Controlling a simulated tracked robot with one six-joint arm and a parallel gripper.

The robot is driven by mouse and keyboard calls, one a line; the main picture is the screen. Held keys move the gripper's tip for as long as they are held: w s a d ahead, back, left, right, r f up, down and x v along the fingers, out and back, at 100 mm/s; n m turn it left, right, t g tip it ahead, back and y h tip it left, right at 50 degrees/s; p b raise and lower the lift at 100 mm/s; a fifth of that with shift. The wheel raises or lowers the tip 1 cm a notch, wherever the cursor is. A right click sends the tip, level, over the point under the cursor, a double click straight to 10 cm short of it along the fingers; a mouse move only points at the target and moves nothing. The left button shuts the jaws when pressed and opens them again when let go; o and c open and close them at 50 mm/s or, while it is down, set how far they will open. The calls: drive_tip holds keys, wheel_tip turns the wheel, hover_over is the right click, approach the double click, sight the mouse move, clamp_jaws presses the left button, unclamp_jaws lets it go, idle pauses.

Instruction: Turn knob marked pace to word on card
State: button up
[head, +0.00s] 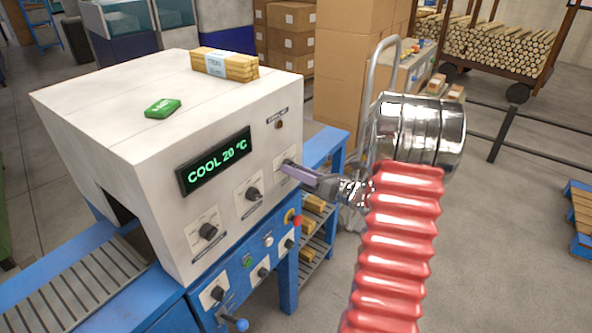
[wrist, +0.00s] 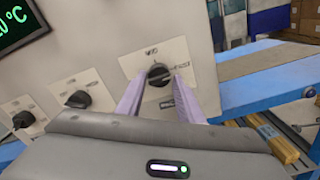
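A black knob (wrist: 158,75) sits on a pale plate on the white machine's front face, with a word like "MID" above it and another word at its right. A dark label below it is partly covered by a finger, so I cannot read its name. The same knob (head: 287,165) shows in the head view at the panel's right edge. My gripper (wrist: 160,80) is open, its two lilac fingers on either side of the knob; contact is unclear. In the head view my gripper (head: 297,173) reaches the panel from the right. I cannot make out a card for certain.
Another knob (wrist: 78,100) is left of my gripper, and more knobs are lower on the machine (head: 110,105). A display (head: 215,160) reads "COOL 20 °C". A blue conveyor (wrist: 270,80) stands at right.

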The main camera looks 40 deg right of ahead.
drive_tip(key=shift+o, duration=1.4)
drive_tip(key=shift+r, duration=0.15)
drive_tip(key=shift+s+d, duration=0.1)
drive_tip(key=v, duration=1.3)
drive_tip(key=shift+s, duration=0.25)
